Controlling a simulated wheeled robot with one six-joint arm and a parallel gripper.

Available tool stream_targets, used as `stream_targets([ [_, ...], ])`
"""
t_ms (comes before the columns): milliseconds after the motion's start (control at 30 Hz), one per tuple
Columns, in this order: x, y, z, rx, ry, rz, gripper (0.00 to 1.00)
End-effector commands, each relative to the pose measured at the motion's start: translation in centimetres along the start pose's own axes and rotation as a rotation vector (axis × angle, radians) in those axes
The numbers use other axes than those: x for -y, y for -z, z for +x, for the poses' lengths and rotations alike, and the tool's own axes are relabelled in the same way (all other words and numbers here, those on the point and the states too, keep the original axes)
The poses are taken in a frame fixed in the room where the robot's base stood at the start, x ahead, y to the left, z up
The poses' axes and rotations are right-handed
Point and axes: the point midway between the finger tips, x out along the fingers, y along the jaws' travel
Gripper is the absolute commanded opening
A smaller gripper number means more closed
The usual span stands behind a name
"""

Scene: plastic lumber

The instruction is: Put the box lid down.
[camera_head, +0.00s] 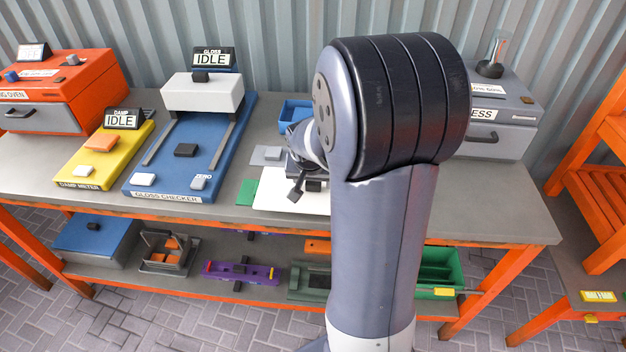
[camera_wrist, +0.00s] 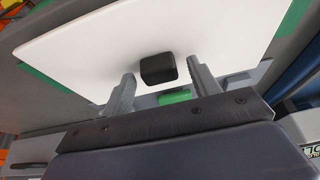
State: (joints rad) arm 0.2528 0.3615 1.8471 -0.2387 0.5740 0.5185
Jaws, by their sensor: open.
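The box lid is a white flat plate (camera_head: 275,199) with a black knob, on the worktable behind my arm in the head view. It fills much of the wrist view (camera_wrist: 90,55), with its black knob (camera_wrist: 158,69) near the middle. My gripper (camera_head: 297,184) is over the lid; its fingers are apart in the wrist view (camera_wrist: 161,72), one on each side of the knob, with gaps visible. My arm hides part of the lid in the head view. I cannot tell whether the whole lid lies flat on the surface.
A green piece (camera_head: 246,192) shows beside the lid's left edge. The blue gloss checker (camera_head: 190,145) and yellow damp meter (camera_head: 100,160) stand to the left. A grey press (camera_head: 508,110) stands at right. The lower shelf holds a green bin (camera_head: 440,270) and a purple fixture (camera_head: 240,272).

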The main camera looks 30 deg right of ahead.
Motion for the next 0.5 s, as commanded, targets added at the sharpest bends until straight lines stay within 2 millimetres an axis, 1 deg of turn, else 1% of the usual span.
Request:
stream_targets([
  [167, 0.0, 0.1, -0.1, 0.000, 0.000, 0.000, 0.58],
  [267, 0.0, 0.2, -0.6, -0.001, 0.000, 0.000, 0.58],
  [367, 0.1, 0.2, -1.8, -0.004, 0.001, 0.000, 0.58],
  [500, 0.1, 0.3, -4.4, -0.007, 0.002, -0.001, 0.58],
])
